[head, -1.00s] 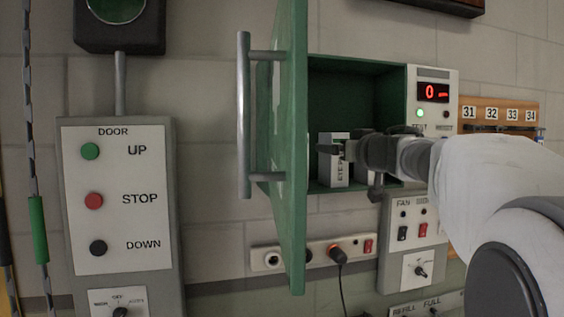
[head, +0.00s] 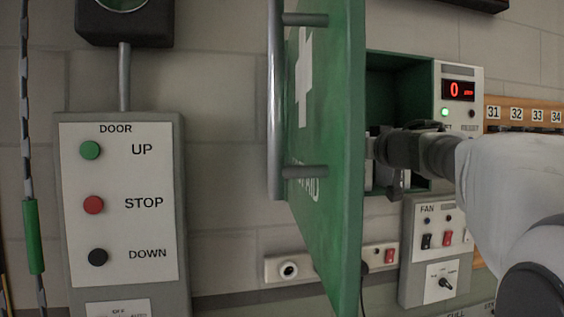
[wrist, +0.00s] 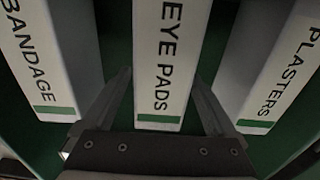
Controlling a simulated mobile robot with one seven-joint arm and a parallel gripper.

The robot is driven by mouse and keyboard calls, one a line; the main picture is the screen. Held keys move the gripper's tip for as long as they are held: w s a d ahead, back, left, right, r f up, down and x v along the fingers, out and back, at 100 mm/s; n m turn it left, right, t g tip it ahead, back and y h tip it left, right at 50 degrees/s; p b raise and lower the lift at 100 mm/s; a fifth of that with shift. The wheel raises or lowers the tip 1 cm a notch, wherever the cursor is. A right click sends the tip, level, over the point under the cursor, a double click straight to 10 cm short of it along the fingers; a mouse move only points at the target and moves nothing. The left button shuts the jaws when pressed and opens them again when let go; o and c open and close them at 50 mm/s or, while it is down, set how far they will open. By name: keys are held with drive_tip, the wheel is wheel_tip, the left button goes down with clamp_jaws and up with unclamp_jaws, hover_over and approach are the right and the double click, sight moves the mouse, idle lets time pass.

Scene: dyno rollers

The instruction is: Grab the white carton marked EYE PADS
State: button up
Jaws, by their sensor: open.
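The white EYE PADS carton (wrist: 164,60) stands upright in the middle of the wrist view, with a green band at its lower end. My gripper (wrist: 163,82) is open, with one finger on each side of this carton. Whether the fingers touch it is not clear. In the head view my gripper (head: 380,150) reaches into the green first-aid cabinet (head: 402,85). The open cabinet door hides its tip, and the EYE PADS lettering cannot be seen there.
A BANDAGE carton (wrist: 40,55) stands left and a PLASTERS carton (wrist: 272,65) right of the middle carton, with narrow gaps. The green door (head: 335,130) stands open close to my gripper's left. Switch panels (head: 438,235) are below the cabinet.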

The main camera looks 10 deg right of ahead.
clamp_jaws()
idle(0.3)
